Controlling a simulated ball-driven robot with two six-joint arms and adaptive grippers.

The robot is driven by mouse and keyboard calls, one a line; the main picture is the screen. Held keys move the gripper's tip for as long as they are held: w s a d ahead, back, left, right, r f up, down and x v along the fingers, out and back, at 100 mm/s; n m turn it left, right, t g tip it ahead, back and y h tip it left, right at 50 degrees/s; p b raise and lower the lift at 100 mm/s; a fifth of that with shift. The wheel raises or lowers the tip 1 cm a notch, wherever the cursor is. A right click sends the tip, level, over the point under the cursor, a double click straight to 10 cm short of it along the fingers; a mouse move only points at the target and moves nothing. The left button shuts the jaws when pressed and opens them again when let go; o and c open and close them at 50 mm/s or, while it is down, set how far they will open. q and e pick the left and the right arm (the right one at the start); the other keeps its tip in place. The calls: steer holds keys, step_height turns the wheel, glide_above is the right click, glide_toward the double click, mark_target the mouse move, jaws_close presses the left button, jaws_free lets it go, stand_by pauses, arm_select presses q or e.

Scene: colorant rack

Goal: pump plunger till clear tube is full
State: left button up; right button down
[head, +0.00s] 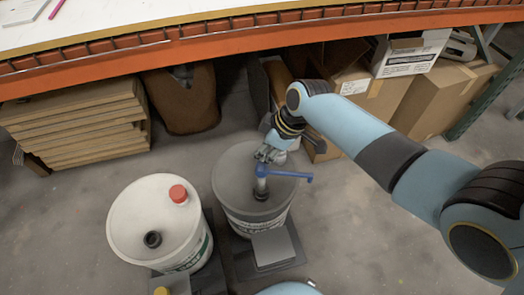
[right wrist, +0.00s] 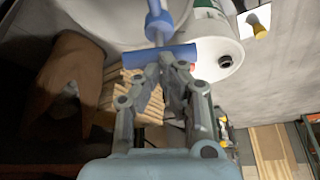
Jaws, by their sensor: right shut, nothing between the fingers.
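A blue pump plunger (head: 290,174) with a T-shaped handle stands on the grey-topped bucket (head: 232,180). Below the handle is a short pale tube (head: 261,187) set in a black collar; I cannot tell how full it is. My left gripper is not in view.
A white bucket (head: 125,215) with a red cap (head: 178,193) stands to the left. Both buckets rest on dark bases. An orange-edged shelf (head: 220,47) runs across the back above cardboard boxes (head: 375,95). Stacked boards (head: 80,125) lie at left.

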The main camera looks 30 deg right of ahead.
steer(key=shift+f+b, duration=0.65)
steer(key=shift+f, duration=0.4)
stand_by(0.7)
steer(key=shift+r, duration=0.15)
step_height(320, 180, up, 7)
steer(key=p, duration=0.7)
steer(key=shift+r, duration=0.1)
step_height(320, 180, up, 6)
steer(key=p, duration=0.6)
